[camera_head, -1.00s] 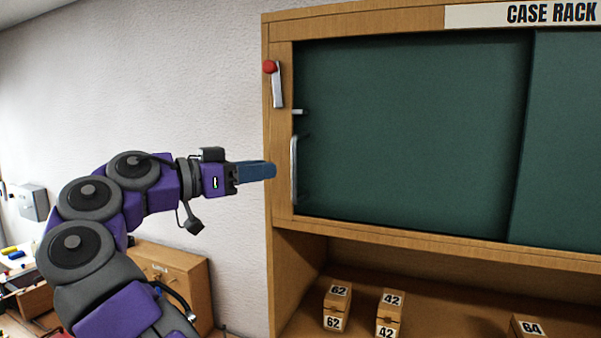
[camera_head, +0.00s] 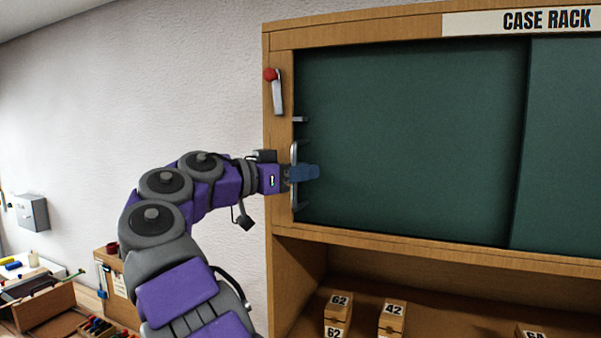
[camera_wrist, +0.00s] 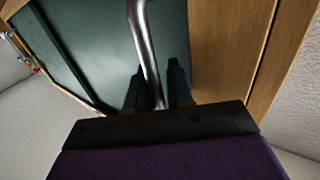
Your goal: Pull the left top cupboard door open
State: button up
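The left top cupboard door (camera_head: 420,130) is a dark green panel in the wooden case rack, and it looks shut. Its upright silver bar handle (camera_head: 295,155) is at the door's left edge. My gripper (camera_head: 304,173) is at the handle, with its blue fingers reaching over the door's left edge. In the wrist view the handle (camera_wrist: 144,45) runs between the two dark fingers of my gripper (camera_wrist: 157,84). The fingers stand apart on either side of the bar, with narrow gaps visible. Part of the handle is hidden by my gripper in the head view.
A lever with a red knob (camera_head: 271,75) is on the frame's left post, above the handle. A small pale tab (camera_head: 300,119) sits just above the handle. Numbered wooden boxes (camera_head: 392,317) stand on the open shelf below. A plain wall (camera_head: 130,90) is at left.

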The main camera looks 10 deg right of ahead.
jog(key=shift+a, duration=0.1)
grip_shut()
jog(key=b, duration=1.6)
send_near(520, 184)
jog(key=x, duration=0.6)
jog(key=shift+d, duration=0.3)
jog(key=shift+o, duration=0.3)
grip_release()
jog(key=shift+o, duration=0.4)
jog(key=shift+w+d, duration=0.1)
jog(key=shift+w, duration=0.1)
